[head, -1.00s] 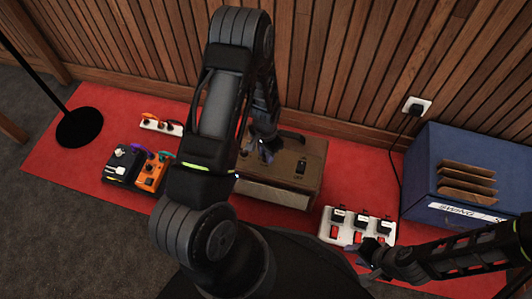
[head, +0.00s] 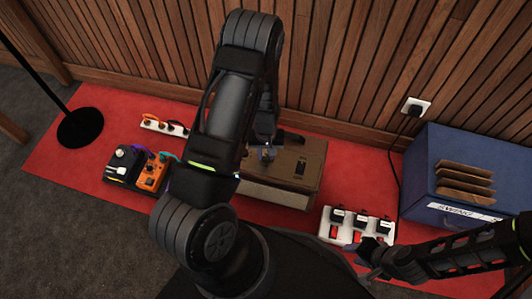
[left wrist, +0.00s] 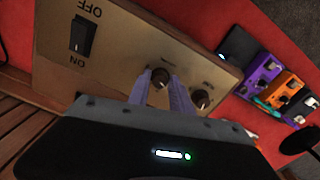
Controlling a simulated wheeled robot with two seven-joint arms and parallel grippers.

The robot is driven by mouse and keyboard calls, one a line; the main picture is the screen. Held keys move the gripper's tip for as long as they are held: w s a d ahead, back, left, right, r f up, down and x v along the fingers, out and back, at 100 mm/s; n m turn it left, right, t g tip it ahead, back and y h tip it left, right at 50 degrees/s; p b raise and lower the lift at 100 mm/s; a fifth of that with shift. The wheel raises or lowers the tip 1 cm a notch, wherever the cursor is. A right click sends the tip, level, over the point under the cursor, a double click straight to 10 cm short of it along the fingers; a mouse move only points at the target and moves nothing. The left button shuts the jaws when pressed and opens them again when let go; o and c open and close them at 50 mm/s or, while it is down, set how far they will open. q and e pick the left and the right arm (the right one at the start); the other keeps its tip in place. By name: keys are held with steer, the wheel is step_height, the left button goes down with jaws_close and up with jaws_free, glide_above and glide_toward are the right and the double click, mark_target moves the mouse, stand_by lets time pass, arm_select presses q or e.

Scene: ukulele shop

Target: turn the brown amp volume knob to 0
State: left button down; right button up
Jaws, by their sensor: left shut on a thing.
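The brown amp (head: 292,172) stands on the red mat, partly behind my left arm in the head view. In the left wrist view its tan panel (left wrist: 120,50) carries two dark knobs and a rocker switch (left wrist: 82,35) marked OFF and ON. My left gripper (left wrist: 162,84) has its fingers on either side of one knob (left wrist: 160,76), the one nearer the switch, and is shut on it. The other knob (left wrist: 201,98) is free beside the fingers. The knob labels are too blurred to read. My right gripper (head: 368,256) is near the white power strip, away from the amp.
The white power strip (head: 346,240) with several switches lies right of the amp. A blue box (head: 440,185) stands further right. Several pedals (head: 150,176), a smaller strip (head: 160,126) and a black stand base (head: 80,128) are on the left. A slatted wall rises behind.

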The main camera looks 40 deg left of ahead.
mark_target(266, 156)
arm_select(q)
steer(key=n+p, duration=0.1)
steer(key=n, duration=0.4)
steer(key=shift+n, duration=0.4)
steer(key=c, duration=1.2)
jaws_free()
steer(key=shift+o, duration=0.2)
step_height(266, 156, up, 8)
steer(key=p, duration=0.2)
steer(key=shift+p, duration=0.4)
steer(key=shift+f, duration=0.1)
